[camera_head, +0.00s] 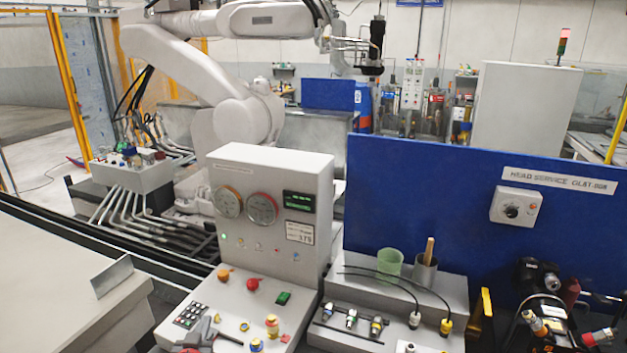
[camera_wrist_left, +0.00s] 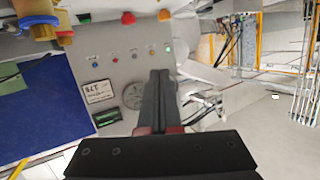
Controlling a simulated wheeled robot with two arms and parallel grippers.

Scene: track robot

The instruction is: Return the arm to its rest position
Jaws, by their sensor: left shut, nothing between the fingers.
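My left gripper (camera_head: 207,324) shows at the bottom of the head view, low over the console's sloping panel, beside the keypad (camera_head: 190,314). In the left wrist view my left gripper (camera_wrist_left: 160,74) has its two dark fingers together, with nothing between them. The fingers overlap the upright face of the control console (camera_wrist_left: 120,65), which appears upside down there. Whether they touch the console cannot be told. The rest of the left arm is mostly out of view. My right gripper is not in view.
The control console (camera_head: 270,160) with gauges and buttons stands close in front. Right of it are a connector stand (camera_head: 345,325), a green cup (camera_head: 389,263) and a blue panel (camera_head: 430,190). A large white robot arm (camera_head: 190,65) stands behind. A pale bench (camera_head: 50,275) is at left.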

